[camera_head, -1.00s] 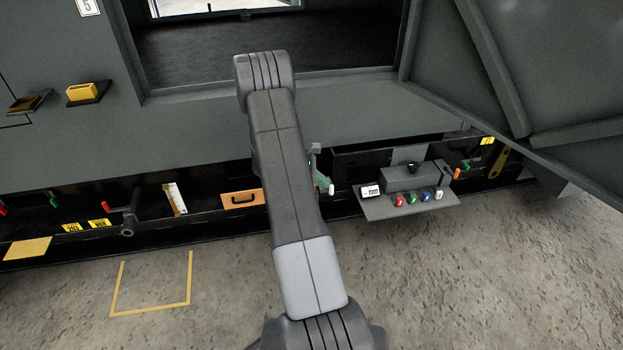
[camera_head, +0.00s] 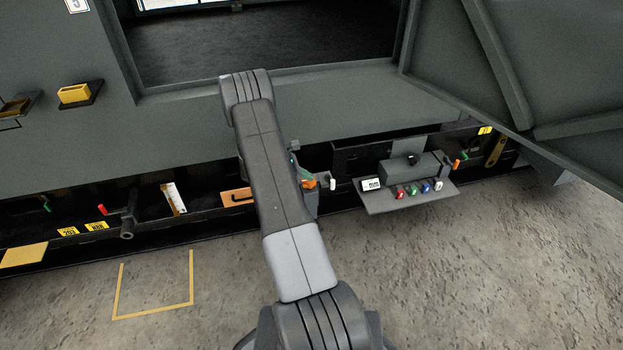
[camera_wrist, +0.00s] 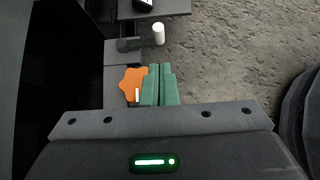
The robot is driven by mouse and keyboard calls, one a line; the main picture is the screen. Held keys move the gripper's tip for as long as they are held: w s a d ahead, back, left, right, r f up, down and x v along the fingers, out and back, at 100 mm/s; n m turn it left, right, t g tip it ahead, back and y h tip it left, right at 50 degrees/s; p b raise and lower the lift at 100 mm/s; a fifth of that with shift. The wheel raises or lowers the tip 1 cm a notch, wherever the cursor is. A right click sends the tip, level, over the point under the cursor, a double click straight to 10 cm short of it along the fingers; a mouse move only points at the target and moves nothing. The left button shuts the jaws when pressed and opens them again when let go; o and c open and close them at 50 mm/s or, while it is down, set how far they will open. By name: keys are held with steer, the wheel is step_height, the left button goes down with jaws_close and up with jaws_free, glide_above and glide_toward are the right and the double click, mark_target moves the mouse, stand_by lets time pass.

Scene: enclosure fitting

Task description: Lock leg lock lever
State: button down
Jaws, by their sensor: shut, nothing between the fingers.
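My gripper (camera_wrist: 159,84) has green fingers that are shut and empty in the wrist view. An orange star-shaped knob (camera_wrist: 134,85) is just left of the fingers, very close; I cannot tell whether they touch. A short white-tipped handle (camera_wrist: 159,34) stands beyond the fingertips, apart from them, beside a dark block. In the head view the orange knob (camera_head: 309,182) and the white handle (camera_head: 332,184) show just right of my arm, which hides most of my gripper. Neither is labelled legibly, so I cannot tell which one is the leg lock lever.
A grey shelf (camera_head: 382,208) with several coloured knobs juts out to the right. An orange drawer front (camera_head: 236,197) is left of my arm. A lever with a red tip (camera_head: 102,210) is farther left. A large open door panel (camera_head: 560,70) hangs at upper right. The front floor is clear.

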mark_target(331, 187)
steer(key=b+x, duration=0.2)
steer(key=x, duration=0.6)
steer(key=shift+d+f, duration=0.15)
steer(key=shift+s+d, duration=0.1)
